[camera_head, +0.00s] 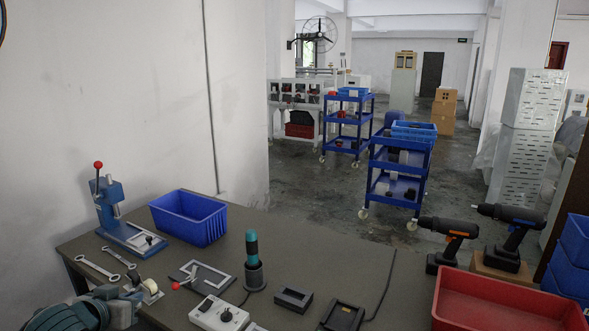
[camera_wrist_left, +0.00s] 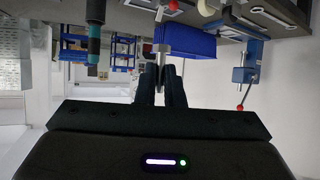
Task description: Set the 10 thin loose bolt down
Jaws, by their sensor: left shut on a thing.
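A thin metallic bolt (camera_wrist_left: 161,48) stands between the fingertips of my left gripper (camera_wrist_left: 162,75) in the left wrist view, which shows the room upside down. The fingers are shut on it, and its shaft and wider end stick out past them. In the head view my left gripper (camera_head: 129,296) is at the bottom left, over the near left part of the dark workbench (camera_head: 270,265). The bolt is too small and dark to make out surely there. My right gripper is in neither view.
A tape roll (camera_head: 150,287) and two wrenches (camera_head: 98,263) lie close to my left gripper. Behind are a blue-and-red lever press (camera_head: 108,195) and a blue bin (camera_head: 190,218). A teal-handled driver (camera_head: 252,255) stands mid-bench; a red tray (camera_head: 505,300) is at right.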

